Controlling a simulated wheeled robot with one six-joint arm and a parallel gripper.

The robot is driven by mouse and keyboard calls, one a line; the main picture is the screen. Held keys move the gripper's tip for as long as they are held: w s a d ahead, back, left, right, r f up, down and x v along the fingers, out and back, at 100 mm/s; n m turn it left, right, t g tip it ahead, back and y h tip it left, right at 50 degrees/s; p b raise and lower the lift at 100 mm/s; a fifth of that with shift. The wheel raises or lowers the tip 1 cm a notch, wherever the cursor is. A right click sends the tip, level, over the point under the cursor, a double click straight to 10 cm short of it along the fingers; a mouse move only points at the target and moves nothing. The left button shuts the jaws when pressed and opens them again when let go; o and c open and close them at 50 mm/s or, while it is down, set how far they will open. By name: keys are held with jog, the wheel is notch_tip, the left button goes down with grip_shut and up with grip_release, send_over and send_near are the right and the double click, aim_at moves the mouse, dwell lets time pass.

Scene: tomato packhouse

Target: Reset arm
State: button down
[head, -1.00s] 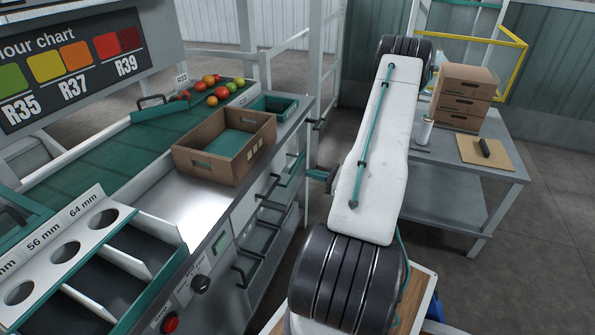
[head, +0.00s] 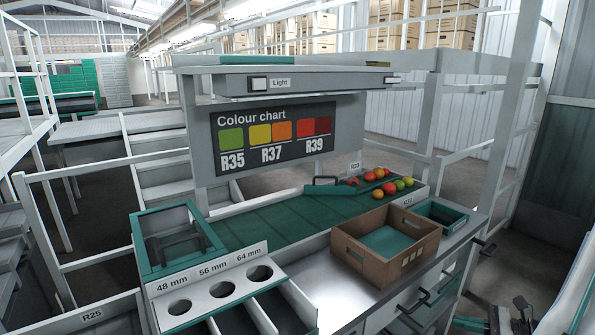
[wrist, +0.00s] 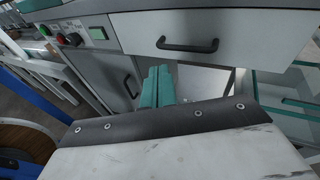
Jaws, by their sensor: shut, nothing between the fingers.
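My gripper (wrist: 158,76) shows in the wrist view as two teal fingers side by side, closed together with nothing between them. It is in front of the grey drawer fronts of the sorting bench, below a drawer with a dark handle (wrist: 188,45). A white, scuffed part of my arm with a dark edge fills the bottom of the wrist view. In the head view only a piece of my arm shows at the lower right edge, and I cannot make out the fingers there.
The sorting bench carries a cardboard box (head: 426,246), a green belt (head: 290,219) with several tomatoes (head: 378,194), a teal tray (head: 462,213) and a sizing board (head: 216,287). Drawer handles (head: 414,302) stick out of its front. Floor (head: 520,236) shows to the right.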

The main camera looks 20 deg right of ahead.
jog(key=s+a+r+n+g+h, duration=0.2)
jog(key=a+r+n+g+h, duration=0.1)
jog(key=a+r+n, duration=0.6)
jog(key=s+a+r+n+g+h, duration=0.3)
jog(key=a+r+n+g, duration=0.1)
jog(key=a+r+n, duration=0.5)
jog(key=s+a+r+n+g+h, duration=0.3)
jog(key=a+r+n, duration=0.6)
jog(key=a+r, duration=0.3)
jog(key=a+g+h, duration=0.1)
jog(key=a, duration=0.2)
jog(key=shift+s, duration=0.2)
